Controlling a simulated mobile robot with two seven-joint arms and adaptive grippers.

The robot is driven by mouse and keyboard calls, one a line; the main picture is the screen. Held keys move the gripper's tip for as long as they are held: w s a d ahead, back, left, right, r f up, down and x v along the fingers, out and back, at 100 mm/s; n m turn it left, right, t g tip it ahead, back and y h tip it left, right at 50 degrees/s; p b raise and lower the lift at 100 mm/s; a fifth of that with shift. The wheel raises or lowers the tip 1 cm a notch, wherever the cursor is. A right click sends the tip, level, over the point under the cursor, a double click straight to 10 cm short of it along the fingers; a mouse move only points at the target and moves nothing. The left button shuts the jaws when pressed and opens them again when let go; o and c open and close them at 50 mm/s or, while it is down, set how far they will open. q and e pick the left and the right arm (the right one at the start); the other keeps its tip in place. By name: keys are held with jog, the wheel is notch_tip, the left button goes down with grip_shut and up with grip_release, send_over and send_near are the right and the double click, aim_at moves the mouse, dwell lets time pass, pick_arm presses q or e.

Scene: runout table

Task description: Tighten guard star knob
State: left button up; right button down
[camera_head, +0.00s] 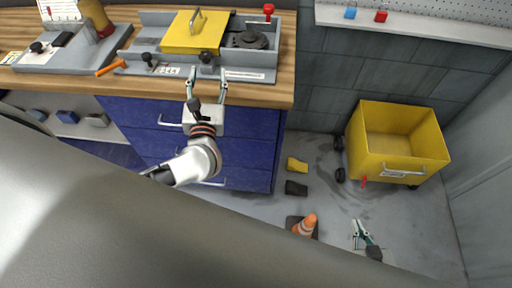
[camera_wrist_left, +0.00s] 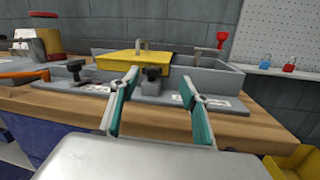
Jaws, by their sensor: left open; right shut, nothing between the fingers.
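The yellow guard (camera_head: 192,34) with a metal handle sits on the grey machine (camera_head: 262,58) on the bench; it also shows in the left wrist view (camera_wrist_left: 131,62). A black star knob (camera_head: 206,57) is at the guard's front right; in the left wrist view the knob (camera_wrist_left: 152,74) appears between and beyond my fingers. A second black knob (camera_head: 149,59) stands to its left. My left gripper (camera_head: 207,73) is open and empty at the bench's front edge, its fingers pointing at the first knob. My right gripper (camera_head: 360,228) is shut and empty, low at the right, above the floor.
A red knob (camera_head: 268,9) rises at the machine's back right. An orange-handled tool (camera_head: 110,68) lies left of the machine. A yellow bin (camera_head: 395,150) and an orange cone (camera_head: 307,224) stand on the floor. A shelf (camera_head: 420,27) runs along the wall.

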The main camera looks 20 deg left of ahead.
pick_arm(q)
jog(key=s+d+m+t+h+b, duration=0.2)
jog(key=s+d+m+t+h, duration=0.2)
jog(key=d+m+h, duration=1)
jog(key=s+d+f+m+g+b, duration=0.1)
jog(key=s+f+m+g, duration=0.1)
jog(key=f+m, duration=0.5)
jog(key=s+d+f+m+g+b, duration=0.1)
jog(key=s+d+f+m+g, duration=0.1)
jog(key=f+m, duration=0.5)
jog(key=shift+s+d+m+g, duration=0.15)
jog(key=shift+s+m+g, duration=0.25)
jog(key=shift+m, duration=2.6)
jog(key=shift+w, duration=0.15)
